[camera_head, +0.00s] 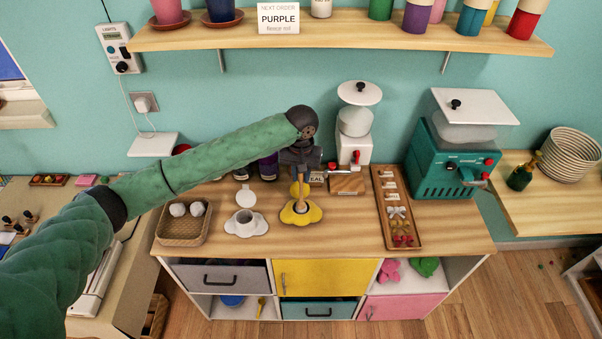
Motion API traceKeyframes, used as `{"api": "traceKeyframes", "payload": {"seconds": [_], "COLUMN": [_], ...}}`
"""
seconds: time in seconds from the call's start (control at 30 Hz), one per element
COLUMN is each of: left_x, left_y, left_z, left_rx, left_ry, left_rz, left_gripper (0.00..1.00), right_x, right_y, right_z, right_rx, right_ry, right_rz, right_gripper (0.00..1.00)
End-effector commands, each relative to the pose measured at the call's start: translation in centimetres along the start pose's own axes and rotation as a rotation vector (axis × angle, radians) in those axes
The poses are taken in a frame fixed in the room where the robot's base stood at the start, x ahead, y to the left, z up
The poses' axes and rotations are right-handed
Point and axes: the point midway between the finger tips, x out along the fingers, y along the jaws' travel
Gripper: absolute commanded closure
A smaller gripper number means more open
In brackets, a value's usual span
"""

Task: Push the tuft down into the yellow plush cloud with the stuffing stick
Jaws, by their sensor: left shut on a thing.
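The yellow plush cloud (287,215) lies on the wooden counter, near its middle. My left gripper (300,172) is above it, pointing down and shut on the stuffing stick (301,204). The stick is upright, with its lower end at the middle of the yellow cloud. A yellow part shows around the stick just under the gripper. I cannot make out the tuft; the stick and gripper may hide it. My right gripper is not in view.
A white cloud (258,229) with a grey middle lies left of the yellow one. A basket (168,240) with white balls stands further left. A wooden tray (390,240) of small pieces lies to the right. A teal machine (440,182) stands at the back right.

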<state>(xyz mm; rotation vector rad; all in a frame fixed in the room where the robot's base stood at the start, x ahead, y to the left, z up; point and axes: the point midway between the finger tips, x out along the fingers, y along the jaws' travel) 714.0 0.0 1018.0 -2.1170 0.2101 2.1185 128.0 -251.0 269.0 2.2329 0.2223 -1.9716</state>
Motion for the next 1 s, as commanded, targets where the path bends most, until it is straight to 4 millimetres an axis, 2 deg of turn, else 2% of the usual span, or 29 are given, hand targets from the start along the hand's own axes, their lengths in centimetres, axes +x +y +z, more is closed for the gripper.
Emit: {"api": "traceKeyframes", "payload": {"seconds": [1.0], "left_x": [0.94], "left_y": [-0.02], "left_z": [0.04], "left_rx": [0.000], "left_ry": [-0.001], "left_rz": [-0.001], "left_gripper": [1.00], "right_x": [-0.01], "right_y": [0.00], "right_z": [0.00], "right_rx": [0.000], "right_ry": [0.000], "right_rz": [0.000], "right_gripper": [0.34]}}
